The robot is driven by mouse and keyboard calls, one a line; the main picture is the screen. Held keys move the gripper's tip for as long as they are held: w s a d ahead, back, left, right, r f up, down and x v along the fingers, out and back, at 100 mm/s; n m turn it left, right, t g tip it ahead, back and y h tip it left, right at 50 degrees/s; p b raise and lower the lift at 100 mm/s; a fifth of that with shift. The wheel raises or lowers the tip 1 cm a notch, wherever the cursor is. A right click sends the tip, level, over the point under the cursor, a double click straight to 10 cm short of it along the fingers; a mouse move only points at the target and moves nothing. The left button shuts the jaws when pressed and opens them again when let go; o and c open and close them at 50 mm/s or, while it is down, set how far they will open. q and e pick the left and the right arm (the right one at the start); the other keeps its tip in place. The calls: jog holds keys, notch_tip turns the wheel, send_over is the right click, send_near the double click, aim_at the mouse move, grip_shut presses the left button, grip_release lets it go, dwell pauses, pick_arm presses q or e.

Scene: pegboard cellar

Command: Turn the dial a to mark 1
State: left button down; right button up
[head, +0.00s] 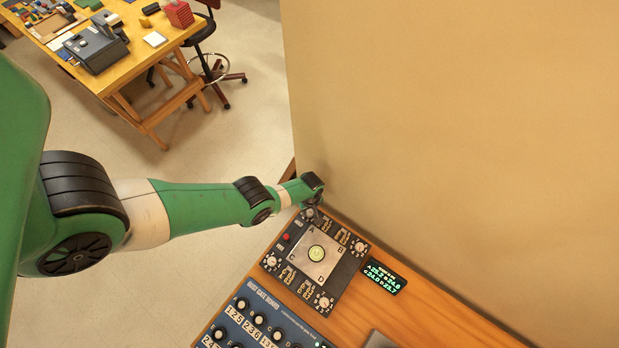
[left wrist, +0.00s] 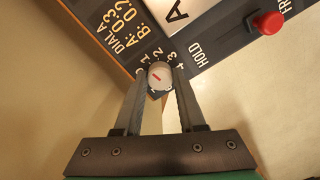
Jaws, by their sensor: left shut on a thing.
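Dial A (left wrist: 158,76) is a small round white knob with a short red line on its face, in the middle of the left wrist view. Printed numerals curve around its far side. The red line slants from upper left to lower right, and I cannot tell which numeral it marks. My left gripper (left wrist: 160,88) is shut on the knob, one finger on each side. In the head view my left gripper (head: 312,208) is at the far corner of the dark control panel (head: 336,282) and hides most of dial A. My right gripper is in neither view.
The panel has other corner knobs (head: 360,247), a red button (left wrist: 269,22) and a central plate (head: 309,270). A small green-lit display (head: 384,277) stands to its right. A blue knob box (head: 262,318) sits in front. A wall (head: 450,130) rises close behind.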

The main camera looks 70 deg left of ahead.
pick_arm(q)
jog(key=c, duration=0.5)
grip_release()
